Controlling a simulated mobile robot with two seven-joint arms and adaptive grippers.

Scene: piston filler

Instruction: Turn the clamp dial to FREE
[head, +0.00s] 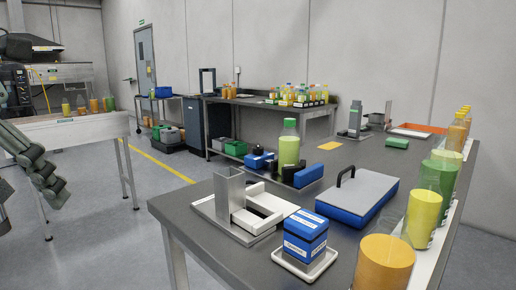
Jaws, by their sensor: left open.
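I cannot make out a clamp dial or a FREE mark in the head view. A grey upright block on a white base, with a white U-shaped frame beside it (262,208), stands at the near end of the dark workbench (180,206). A small blue box with white labels (305,235) sits on a white tray in front of it; its label text is too small to read. My left gripper (55,195) is at the far left, open and empty, over the floor and well apart from the workbench. My right gripper is not in view.
A blue case with a grey lid and black handle (358,192) lies on the workbench. Green, yellow and orange bottles (423,218) line its right edge. A tall green bottle (289,145) and blue fixtures stand further back. Clear floor lies between my left gripper and the workbench.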

